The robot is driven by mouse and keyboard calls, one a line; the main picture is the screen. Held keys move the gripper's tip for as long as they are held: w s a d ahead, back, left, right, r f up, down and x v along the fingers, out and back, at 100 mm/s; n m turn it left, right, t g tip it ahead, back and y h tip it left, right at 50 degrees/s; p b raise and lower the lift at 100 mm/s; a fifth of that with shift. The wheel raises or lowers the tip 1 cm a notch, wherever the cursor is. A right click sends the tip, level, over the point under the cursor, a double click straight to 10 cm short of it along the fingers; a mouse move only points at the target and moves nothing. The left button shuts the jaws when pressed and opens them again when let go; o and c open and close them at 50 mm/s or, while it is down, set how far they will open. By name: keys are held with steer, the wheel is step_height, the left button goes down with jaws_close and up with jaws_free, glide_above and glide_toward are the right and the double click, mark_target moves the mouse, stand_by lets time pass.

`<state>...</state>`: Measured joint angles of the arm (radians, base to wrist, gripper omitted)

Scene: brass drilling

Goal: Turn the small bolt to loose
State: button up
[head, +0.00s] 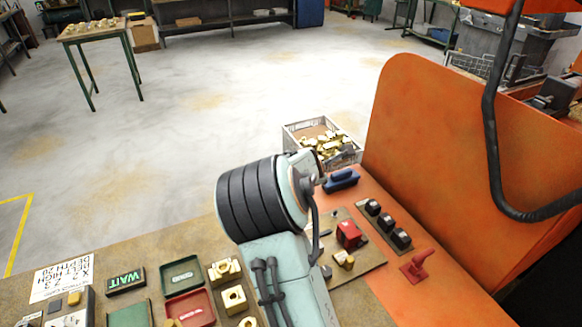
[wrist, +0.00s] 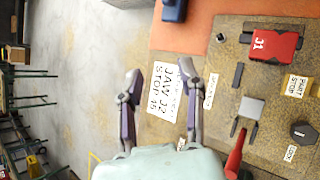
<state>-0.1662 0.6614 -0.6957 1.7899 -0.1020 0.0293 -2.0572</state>
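No part is clearly recognisable as the small bolt. A round dark knob (wrist: 303,132) sits beside a LOCK label (wrist: 290,153) at the right of the wrist view, well apart from my fingers. A small dark round piece (wrist: 220,38) stands near the orange edge. A red block (wrist: 272,46) marked J1 sits on the brown plate (wrist: 232,65); the red block also shows in the head view (head: 349,235).
A white sign (wrist: 165,91) reads JAW J2 STOP 15. A grey block (wrist: 251,107) and a red handle (wrist: 235,158) are near the right finger. Black switches (head: 387,222), a red lever (head: 416,266) and a crate of brass parts (head: 322,143) surround the plate.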

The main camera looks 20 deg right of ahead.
step_height(320, 180, down, 8)
steer(key=d+n+g+h, duration=0.1)
steer(key=d+n+g, duration=0.1)
steer(key=d, duration=0.1)
glide_toward(334, 213)
steer(key=shift+w+d+f+n+g+h, duration=0.4)
steer(key=shift+w+d+f, duration=0.3)
steer(key=shift+f, duration=0.1)
steer(key=x, duration=0.6)
steer(key=shift+w+f, duration=0.15)
steer(key=shift+f, duration=0.05)
steer(key=shift+a, duration=0.1)
jaws_close()
